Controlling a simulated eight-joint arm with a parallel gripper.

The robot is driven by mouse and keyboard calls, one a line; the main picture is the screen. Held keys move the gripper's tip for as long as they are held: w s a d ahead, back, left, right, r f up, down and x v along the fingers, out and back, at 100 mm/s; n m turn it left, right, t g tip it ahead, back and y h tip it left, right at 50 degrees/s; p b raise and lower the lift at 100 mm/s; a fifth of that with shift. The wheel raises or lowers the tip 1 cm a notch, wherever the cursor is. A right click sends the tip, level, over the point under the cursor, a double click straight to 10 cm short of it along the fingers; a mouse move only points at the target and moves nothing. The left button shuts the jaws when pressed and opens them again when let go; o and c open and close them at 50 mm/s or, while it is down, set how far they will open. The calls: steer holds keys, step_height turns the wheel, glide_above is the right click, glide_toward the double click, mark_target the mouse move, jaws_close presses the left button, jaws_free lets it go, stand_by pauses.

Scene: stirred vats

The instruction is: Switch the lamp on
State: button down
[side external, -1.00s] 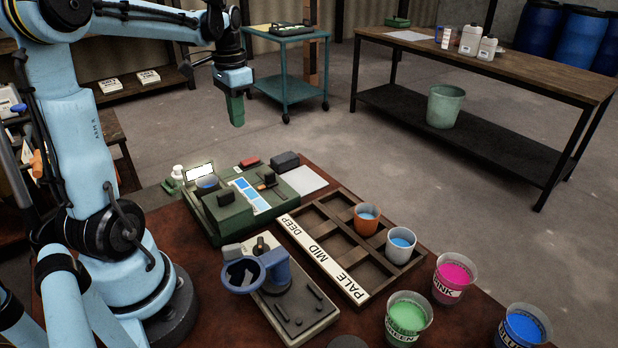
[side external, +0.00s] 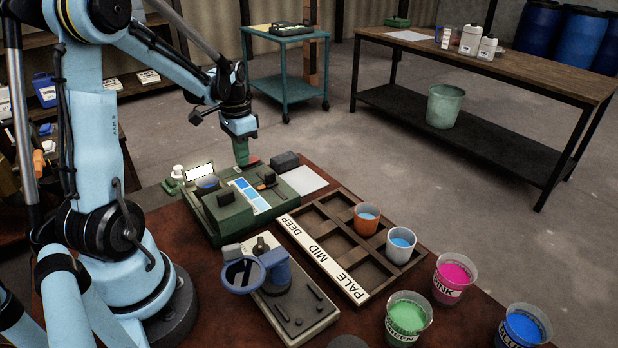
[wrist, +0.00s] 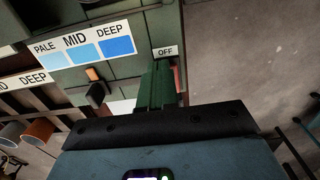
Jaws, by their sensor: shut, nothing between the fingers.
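A green station box (side external: 205,222) stands on the brown bench, with a blue colour strip (side external: 250,195) on top. A small bright white panel (side external: 200,171) stands at its back left; I cannot tell whether it is the lamp. My gripper (side external: 242,164) is shut and empty, its green fingertips pointing down at the box's back edge. A red switch (side external: 254,159) is right beside the fingers and partly hidden by them; a sliver of red shows beside them in the wrist view (wrist: 179,80). An OFF label (wrist: 165,51) lies just beyond the fingertips (wrist: 161,66). Contact is unclear.
A dark block (side external: 285,160) and a dark lever (side external: 267,180) are near the fingers. A wooden rack (side external: 345,262) holds an orange cup (side external: 366,222) and a white cup (side external: 401,248). A blue ring stand (side external: 275,272) and filled dye cups stand in front.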

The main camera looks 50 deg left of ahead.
steer(key=shift+s+f, duration=0.1)
steer(key=shift+f, duration=0.1)
stand_by(0.3)
steer(key=shift+w+r, duration=0.45)
steer(key=shift+w, duration=0.3)
step_height(320, 180, up, 14)
steer(key=s, duration=0.2)
steer(key=shift+s, duration=0.2)
stand_by(0.4)
steer(key=shift+f, duration=0.1)
